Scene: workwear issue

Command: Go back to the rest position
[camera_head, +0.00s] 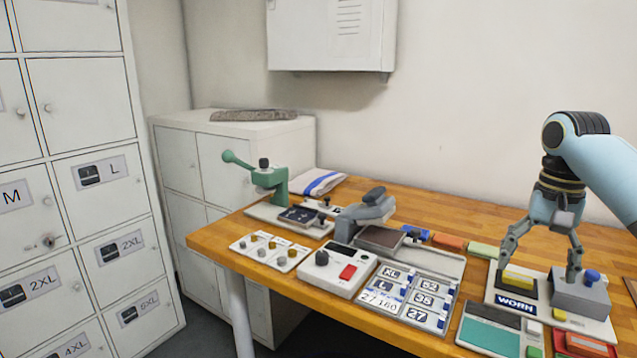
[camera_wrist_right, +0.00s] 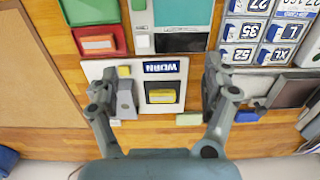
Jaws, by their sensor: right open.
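My right gripper (camera_head: 541,262) is open and empty above the right part of the wooden table, over a white board marked WORN (camera_head: 515,303). In the right wrist view its two fingers (camera_wrist_right: 168,90) stand wide apart, with the WORN board (camera_wrist_right: 143,120) and its yellow block (camera_wrist_right: 162,96) between and below them. The grey block with a blue knob (camera_head: 592,276) is close by the right finger in the head view; I cannot tell if they touch. My left gripper does not show in either view.
The wooden table (camera_head: 215,236) holds a green press (camera_head: 270,180), a grey heat press (camera_head: 365,212), a size-label tray (camera_head: 410,299) and a small-parts tray (camera_head: 270,250). Red and green trays lie at the front right. Lockers (camera_head: 95,105) stand left; a white cabinet (camera_head: 330,35) hangs above.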

